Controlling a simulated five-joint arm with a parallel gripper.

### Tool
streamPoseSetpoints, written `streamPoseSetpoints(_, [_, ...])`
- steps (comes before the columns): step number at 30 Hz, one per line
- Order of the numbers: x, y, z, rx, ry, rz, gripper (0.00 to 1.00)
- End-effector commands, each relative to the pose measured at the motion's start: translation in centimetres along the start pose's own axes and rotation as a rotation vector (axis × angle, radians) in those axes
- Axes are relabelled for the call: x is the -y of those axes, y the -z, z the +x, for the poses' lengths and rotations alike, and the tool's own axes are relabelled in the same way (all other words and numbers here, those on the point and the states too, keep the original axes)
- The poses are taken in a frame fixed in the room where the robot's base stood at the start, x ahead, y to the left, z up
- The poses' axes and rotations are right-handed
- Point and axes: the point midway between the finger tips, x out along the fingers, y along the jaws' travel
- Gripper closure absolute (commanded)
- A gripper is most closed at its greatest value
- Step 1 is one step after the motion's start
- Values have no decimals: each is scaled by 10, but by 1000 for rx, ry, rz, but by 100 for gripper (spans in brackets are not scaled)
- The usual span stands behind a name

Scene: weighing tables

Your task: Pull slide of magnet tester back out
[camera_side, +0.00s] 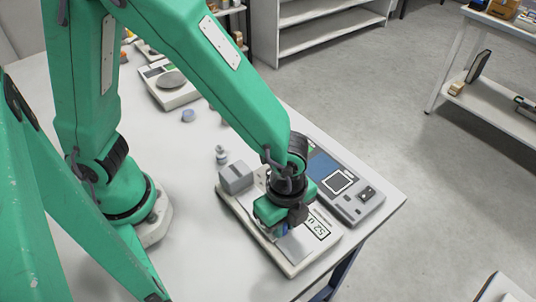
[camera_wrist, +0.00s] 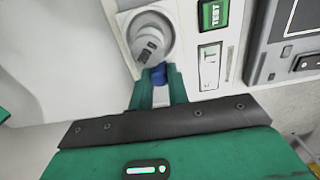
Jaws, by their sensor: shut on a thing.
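In the wrist view, my gripper's green fingers (camera_wrist: 159,82) are shut on the slide's blue knob (camera_wrist: 159,75). How far the slide is out cannot be told.
A grey instrument with a blue panel (camera_side: 325,165) stands close behind the tester. A scale with a round pan (camera_side: 171,80), a small bluish disc (camera_side: 188,115) and a small metal weight (camera_side: 221,154) are farther left. The table's front edge is near the tester.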

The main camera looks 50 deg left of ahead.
Motion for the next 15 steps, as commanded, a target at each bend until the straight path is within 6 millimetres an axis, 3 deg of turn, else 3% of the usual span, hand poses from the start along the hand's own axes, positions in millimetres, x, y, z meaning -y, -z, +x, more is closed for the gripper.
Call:
streamPoseSetpoints(7, [1,48,0,-4,4,3,100])
streamPoseSetpoints(15, [1,68,-1,-6,5,-1,100])
